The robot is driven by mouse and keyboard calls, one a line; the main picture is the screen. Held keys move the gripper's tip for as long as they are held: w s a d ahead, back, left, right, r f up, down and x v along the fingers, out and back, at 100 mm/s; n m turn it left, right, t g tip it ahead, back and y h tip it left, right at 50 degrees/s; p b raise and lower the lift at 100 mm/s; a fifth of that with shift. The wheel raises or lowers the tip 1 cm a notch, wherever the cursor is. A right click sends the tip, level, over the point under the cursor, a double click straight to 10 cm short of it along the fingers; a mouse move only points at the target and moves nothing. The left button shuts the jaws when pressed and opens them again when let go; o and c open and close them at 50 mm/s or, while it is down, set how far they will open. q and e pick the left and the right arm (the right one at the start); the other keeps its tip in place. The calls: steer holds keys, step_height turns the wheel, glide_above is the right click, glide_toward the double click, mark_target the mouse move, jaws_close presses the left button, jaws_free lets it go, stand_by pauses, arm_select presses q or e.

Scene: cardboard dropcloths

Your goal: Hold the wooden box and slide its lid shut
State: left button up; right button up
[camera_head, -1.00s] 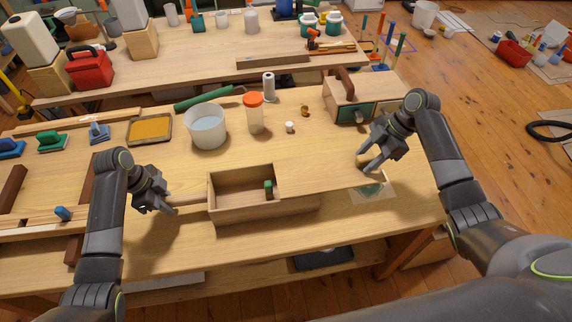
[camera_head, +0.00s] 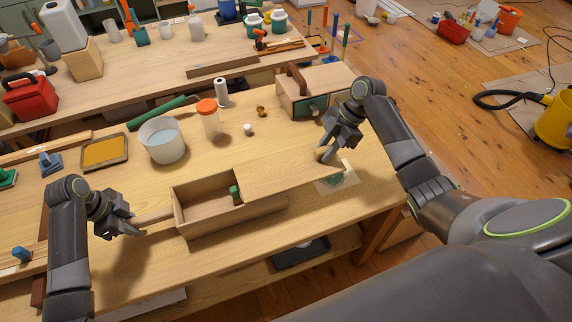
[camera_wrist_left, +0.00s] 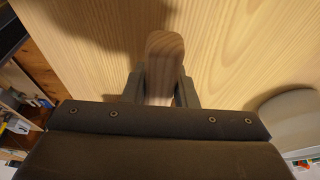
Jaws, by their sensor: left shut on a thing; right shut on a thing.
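The wooden box (camera_head: 228,217) stands on the workbench. Its left part is uncovered, with a small green object (camera_head: 235,194) inside. The wooden lid (camera_head: 282,172) covers the right part and sticks out to the right. My left gripper (camera_head: 138,224) is shut on the box's wooden handle (camera_head: 157,215), left of the box. The left wrist view shows the handle's rounded end (camera_wrist_left: 164,60) between the fingers. My right gripper (camera_head: 322,154) is shut at the lid's right end; its fingers partly hide what they hold there.
Behind the box stand a white tub (camera_head: 162,141), an orange-capped jar (camera_head: 209,120), a small white piece (camera_head: 248,129) and a wooden case (camera_head: 310,92). A clear sheet (camera_head: 338,178) with something green lies by the right gripper. Bare bench lies in front of the box.

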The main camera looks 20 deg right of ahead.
mark_target(288, 169)
steer(key=shift+s+a+f, duration=0.1)
steer(key=shift+a, duration=1.05)
steer(key=shift+s+a+f, duration=0.1)
steer(key=shift+a, duration=1.1)
steer(key=shift+a+f, duration=0.1)
steer(key=shift+a, duration=2.5)
